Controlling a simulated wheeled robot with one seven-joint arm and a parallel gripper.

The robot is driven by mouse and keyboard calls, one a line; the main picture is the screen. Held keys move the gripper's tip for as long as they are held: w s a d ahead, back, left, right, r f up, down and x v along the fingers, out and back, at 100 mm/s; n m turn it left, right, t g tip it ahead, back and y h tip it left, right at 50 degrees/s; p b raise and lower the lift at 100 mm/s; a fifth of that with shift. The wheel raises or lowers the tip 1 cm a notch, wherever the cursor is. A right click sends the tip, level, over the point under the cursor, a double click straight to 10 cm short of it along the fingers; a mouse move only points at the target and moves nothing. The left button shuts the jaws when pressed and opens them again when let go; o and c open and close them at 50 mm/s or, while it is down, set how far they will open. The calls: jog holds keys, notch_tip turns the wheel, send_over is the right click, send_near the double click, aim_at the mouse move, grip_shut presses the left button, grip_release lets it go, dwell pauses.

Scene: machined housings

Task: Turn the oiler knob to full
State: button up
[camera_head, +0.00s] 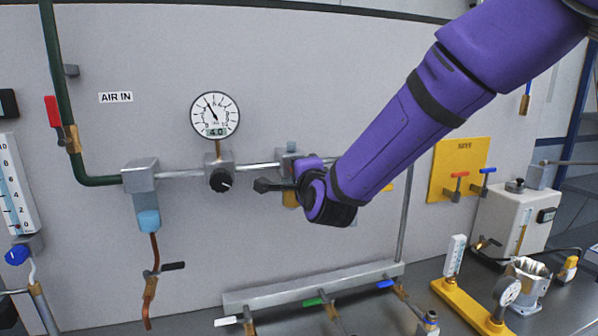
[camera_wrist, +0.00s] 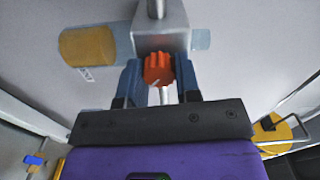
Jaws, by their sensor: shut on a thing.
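The oiler knob (camera_wrist: 158,68) is orange-red and ribbed, with a pale pointer mark toward its lower edge in the wrist view. It sits on the face of a grey metal block (camera_wrist: 160,32). My gripper (camera_wrist: 158,78) has one blue finger on each side of the knob and is shut on it. In the head view my gripper (camera_head: 296,186) is at the oiler on the pipe right of the gauge. There my wrist hides the knob and most of the oiler body. An amber bowl (camera_wrist: 88,46) extends left from the block in the wrist view.
A round gauge (camera_head: 215,115) reading about 4.0 stands above a black regulator knob (camera_head: 221,180), left of my gripper. A filter with a blue bowl (camera_head: 148,221) hangs farther left. Below is a grey manifold (camera_head: 310,286) with coloured levers. A yellow panel (camera_head: 457,168) is at right.

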jog(key=shift+f+m, duration=0.2)
jog(key=shift+m, duration=4.9)
jog(key=o, duration=0.9)
jog(key=shift+s+r, duration=0.1)
jog(key=v, duration=1)
jog(key=shift+s+d, duration=0.1)
jog(key=shift+s, duration=0.25)
